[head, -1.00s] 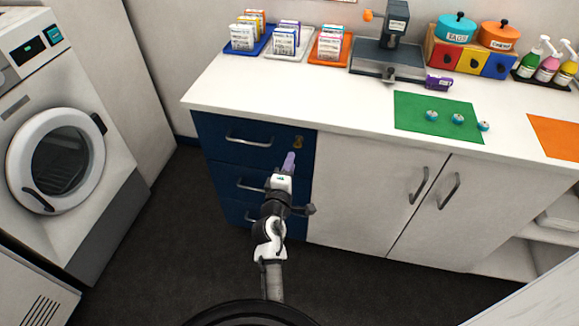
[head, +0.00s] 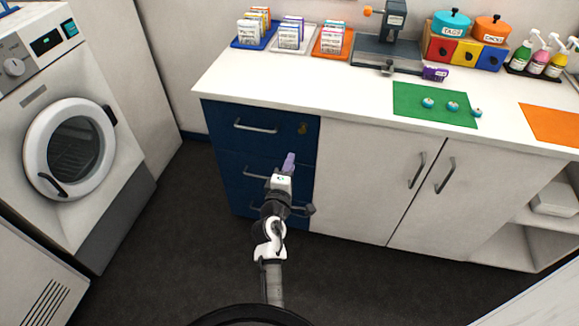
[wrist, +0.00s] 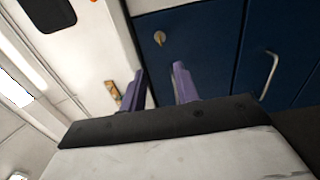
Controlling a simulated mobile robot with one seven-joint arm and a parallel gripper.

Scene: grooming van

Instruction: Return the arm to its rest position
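My arm reaches forward over the dark floor, in front of the blue drawer unit (head: 225,180) in the head view. My gripper (head: 289,160) has purple fingers and points toward the drawer fronts. In the wrist view my gripper (wrist: 160,88) shows its two purple fingers apart with nothing between them. A brass lock (wrist: 159,38) on the blue drawer front shows beyond the fingers; it also shows in the head view (head: 302,129). The drawers look shut.
A white counter (head: 350,100) runs above the drawers. It holds a green mat (head: 420,112) with small blue-topped items, box trays, a purple object (head: 435,74) and pump bottles. A washing machine (head: 70,150) stands at left. Dark floor (head: 160,260) is clear around the arm.

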